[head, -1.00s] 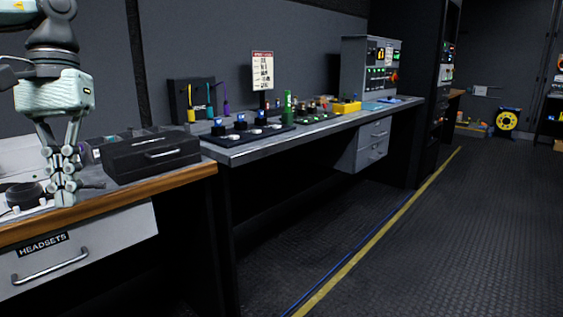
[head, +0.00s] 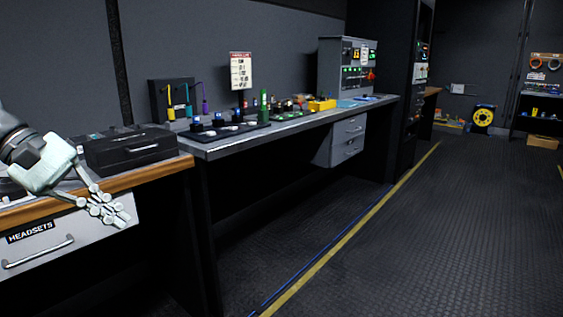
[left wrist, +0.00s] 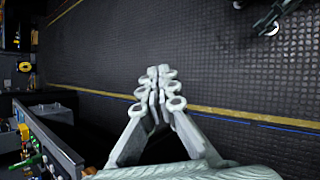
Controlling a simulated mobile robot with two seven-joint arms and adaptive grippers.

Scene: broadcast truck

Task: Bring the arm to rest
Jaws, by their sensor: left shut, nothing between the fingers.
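My left gripper (head: 118,213) is pale grey-green and comes in from the left edge of the head view. It is shut and empty, tilted down to the right, in front of the wooden bench edge and the drawer marked HEADSETS (head: 62,240). In the left wrist view its fingers (left wrist: 158,85) are together over the dark floor.
A black case (head: 135,148) lies on the wood-topped bench (head: 160,176), close behind the gripper. A longer grey bench (head: 205,147) with a grey control box (head: 348,68) runs onward. The ribbed floor (head: 420,230) on the right is clear.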

